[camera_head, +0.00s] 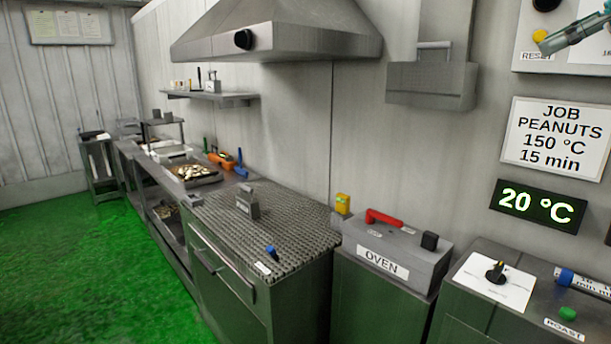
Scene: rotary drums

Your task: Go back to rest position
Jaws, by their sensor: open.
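My gripper (565,38) enters at the top right edge of the view, with its fingers pointing left. Only its end shows; the rest of my arm is outside the picture. The fingers are open and I see nothing held between them. They are in front of a white panel (526,46), close beside a yellow button (540,35) above the label RESET. I cannot tell whether a fingertip touches the button. A rest position is not marked anywhere in view.
Below the panel are a JOB PEANUTS sign (555,138) and a display reading 20 °C (538,206). An OVEN box (398,254) with a red handle and a control counter (468,325) stand lower right. A range hood (278,30) hangs above. Green floor (70,260) is clear at left.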

